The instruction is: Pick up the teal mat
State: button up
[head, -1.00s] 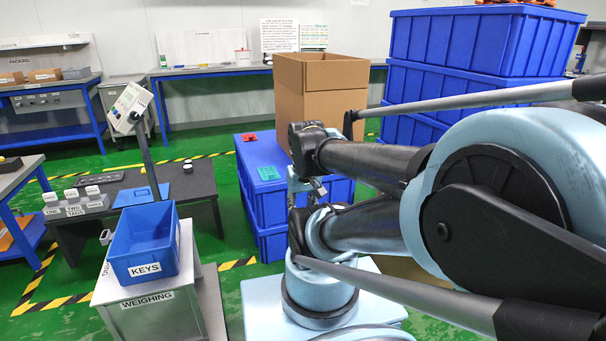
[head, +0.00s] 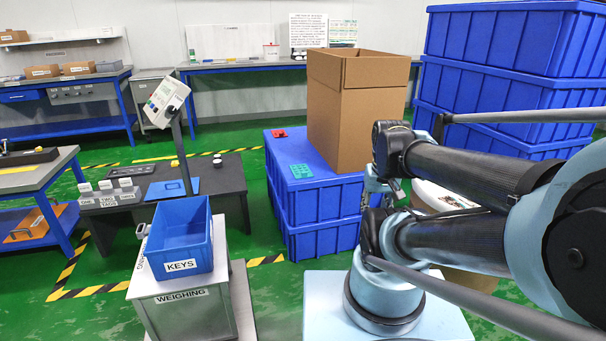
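The teal mat (head: 301,171) lies flat on top of a blue crate (head: 322,196), near its front left part. It looks like a small flat piece with a pattern of holes or marks. A large open cardboard box (head: 352,112) stands on the same crate, to the right of the mat. A small red piece (head: 279,133) lies behind the mat on the crate top. My arm fills the right side of the head view, clear of the mat. My gripper's fingertips cannot be made out in this view.
A blue KEYS bin (head: 181,239) sits on the weighing stand (head: 192,305) at the front. A dark low table (head: 226,185) with a tilted display (head: 166,102) stands left of the crate. Tall stacked blue crates (head: 500,90) rise at the right.

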aim_at(302, 170)
jog(key=z, duration=0.05)
jog(key=i, duration=1)
jog(key=u, duration=0.1)
